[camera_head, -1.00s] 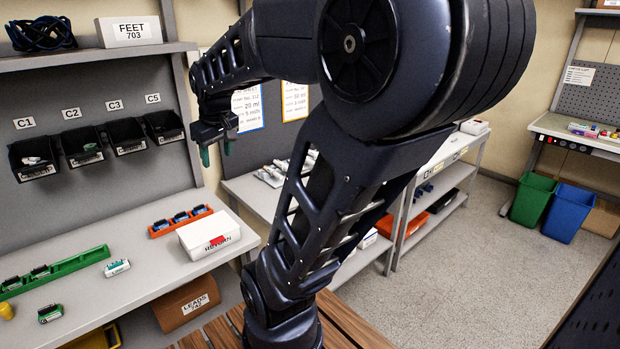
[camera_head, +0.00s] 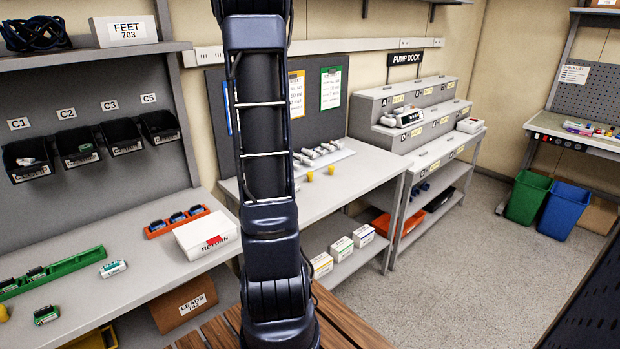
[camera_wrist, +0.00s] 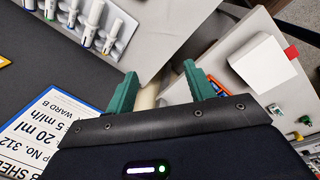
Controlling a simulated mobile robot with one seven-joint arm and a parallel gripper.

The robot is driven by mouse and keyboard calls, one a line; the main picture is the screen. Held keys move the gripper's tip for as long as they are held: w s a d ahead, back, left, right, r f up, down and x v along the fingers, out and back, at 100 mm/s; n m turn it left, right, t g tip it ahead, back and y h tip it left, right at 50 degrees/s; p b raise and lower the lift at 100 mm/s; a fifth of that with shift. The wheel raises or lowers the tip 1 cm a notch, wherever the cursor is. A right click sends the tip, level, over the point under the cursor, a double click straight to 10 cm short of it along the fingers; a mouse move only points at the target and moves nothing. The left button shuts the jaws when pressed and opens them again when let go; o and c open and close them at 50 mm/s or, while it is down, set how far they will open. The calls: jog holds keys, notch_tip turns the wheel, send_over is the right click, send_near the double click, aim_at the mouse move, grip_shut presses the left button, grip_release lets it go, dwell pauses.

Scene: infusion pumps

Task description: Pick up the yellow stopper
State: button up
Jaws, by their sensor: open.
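Two small yellow stoppers stand on the middle bench in the head view, one near the arm (camera_head: 310,176) and one to its right (camera_head: 331,170). Another yellow piece (camera_head: 4,313) sits at the left edge on the left bench, partly cut off by the frame. My gripper (camera_wrist: 163,90) shows in the wrist view with its two green fingers apart. Nothing is clearly held between them; a pale tan patch shows there, and I cannot tell what it is. In the head view my arm hides the gripper. No stopper is clear in the wrist view.
White syringes on a rack (camera_head: 322,153) lie behind the stoppers. A white return box (camera_head: 207,236) and a green rail (camera_head: 50,273) occupy the left bench. The pump dock (camera_head: 415,105) stands to the right. The middle bench's front right is bare.

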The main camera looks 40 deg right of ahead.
jog(key=w+d+f+n, duration=0.25)
jog(key=d+f, duration=0.45)
jog(key=d, duration=0.5)
jog(key=n+g+y, duration=0.1)
jog(key=n, duration=0.2)
send_near(310, 172)
jog(key=shift+s+a, duration=0.2)
jog(key=shift+s, duration=0.05)
notch_tip(310, 172, down, 5)
jog(key=shift+f, duration=0.25)
jog(key=shift+w+d+f, duration=0.1)
jog(key=shift+f, duration=1.25)
jog(key=shift+w+f, duration=0.1)
jog(key=shift+f, duration=1.25)
jog(key=c, duration=1)
jog(key=shift+r, duration=0.15)
jog(key=shift+c, duration=0.2)
notch_tip(310, 172, up, 20)
